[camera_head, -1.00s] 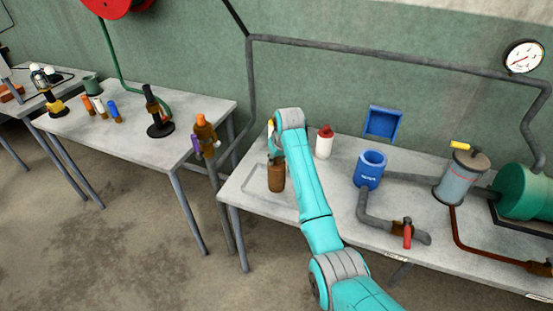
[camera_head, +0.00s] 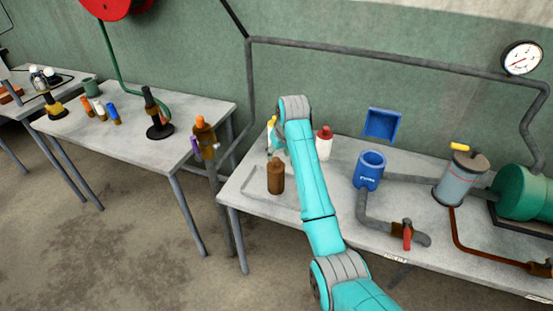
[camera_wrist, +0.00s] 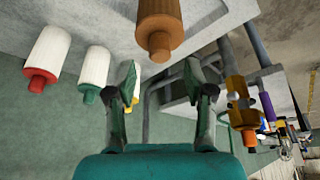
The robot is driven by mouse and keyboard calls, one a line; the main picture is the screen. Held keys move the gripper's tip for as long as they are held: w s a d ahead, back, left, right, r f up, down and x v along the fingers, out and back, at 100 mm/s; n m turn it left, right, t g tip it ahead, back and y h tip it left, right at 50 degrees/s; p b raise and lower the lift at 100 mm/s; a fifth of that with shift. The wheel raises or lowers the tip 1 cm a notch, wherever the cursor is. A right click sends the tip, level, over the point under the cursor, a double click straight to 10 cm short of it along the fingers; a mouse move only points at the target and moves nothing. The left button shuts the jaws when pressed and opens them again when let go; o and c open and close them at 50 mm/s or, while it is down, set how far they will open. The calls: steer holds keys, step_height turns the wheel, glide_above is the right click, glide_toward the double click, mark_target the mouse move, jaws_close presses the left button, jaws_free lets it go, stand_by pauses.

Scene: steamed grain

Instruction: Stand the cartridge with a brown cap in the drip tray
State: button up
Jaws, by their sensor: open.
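A brown cartridge with a brown cap (camera_head: 276,178) stands upright in the shallow, pale drip tray (camera_head: 254,203), near the left end of the right-hand bench. In the wrist view, which looks upside down, the brown cartridge (camera_wrist: 160,22) is at the top centre, cap pointing down the picture. My gripper (camera_wrist: 162,85) is open and empty, its fingertips apart from the cartridge. In the head view my arm hides most of the gripper, which is behind and beyond the brown cartridge.
A white cartridge with a red cap (camera_head: 324,145) stands behind my arm. A green-capped white one (camera_wrist: 94,72) and part of a yellow one show in the wrist view. A blue pot (camera_head: 370,172) and pipework are to the right. An orange-topped post (camera_head: 204,138) stands left.

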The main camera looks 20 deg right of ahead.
steer(key=v, duration=0.6)
steer(key=shift+r, duration=0.15)
steer(key=shift+s, duration=0.2)
